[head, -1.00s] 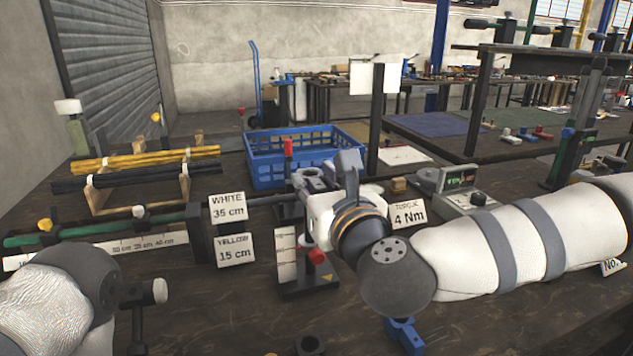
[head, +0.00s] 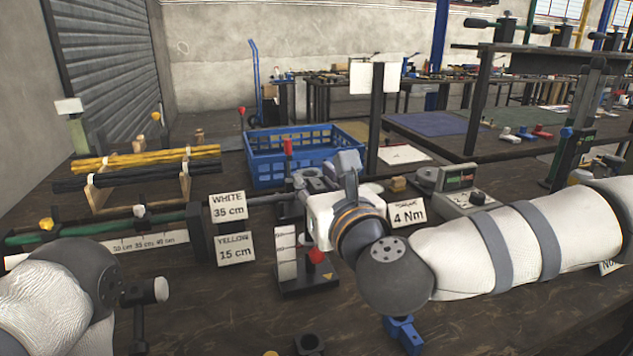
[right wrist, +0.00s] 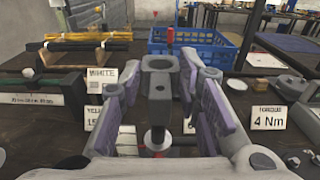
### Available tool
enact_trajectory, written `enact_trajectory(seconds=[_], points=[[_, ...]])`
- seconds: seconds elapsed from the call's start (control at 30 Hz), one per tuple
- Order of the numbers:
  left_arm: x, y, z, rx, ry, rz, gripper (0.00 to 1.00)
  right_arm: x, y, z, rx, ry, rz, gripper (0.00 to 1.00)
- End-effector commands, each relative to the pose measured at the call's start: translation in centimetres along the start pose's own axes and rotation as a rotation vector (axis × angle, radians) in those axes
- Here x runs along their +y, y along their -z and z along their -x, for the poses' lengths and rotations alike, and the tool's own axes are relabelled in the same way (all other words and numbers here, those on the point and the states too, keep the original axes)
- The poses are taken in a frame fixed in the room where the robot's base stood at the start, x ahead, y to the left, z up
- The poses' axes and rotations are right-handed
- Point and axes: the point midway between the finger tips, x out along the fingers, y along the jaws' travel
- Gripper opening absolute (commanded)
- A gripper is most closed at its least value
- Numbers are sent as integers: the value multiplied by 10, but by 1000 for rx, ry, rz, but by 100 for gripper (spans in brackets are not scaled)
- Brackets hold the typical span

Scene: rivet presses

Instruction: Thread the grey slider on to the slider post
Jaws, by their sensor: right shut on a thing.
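My right gripper (right wrist: 158,72) is shut on the grey slider (right wrist: 158,63), a grey block with a round hole, held between its two fingertips. In the head view the slider (head: 311,181) shows just beyond my right gripper (head: 325,182), partly hidden by it. Below the slider in the right wrist view is a dark upright post (right wrist: 157,113) with a pale round part and red at its foot. I take it to be the slider post; I cannot tell whether it lines up with the hole.
A stand with a white scale plate (head: 287,255) and red knob (head: 316,254) is just below my right gripper. A blue crate (head: 262,178) stands behind. Label cards (head: 235,249) are left, and a torque meter (head: 462,190) is right.

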Motion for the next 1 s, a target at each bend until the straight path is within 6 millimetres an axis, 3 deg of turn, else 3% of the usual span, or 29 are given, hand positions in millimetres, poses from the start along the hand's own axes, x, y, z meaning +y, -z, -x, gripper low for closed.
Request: enact_trajectory(seconds=[1.0], points=[[0, -7, -10, -32, 1, 0, 42, 0, 22, -2, 2, 0, -1, 5]])
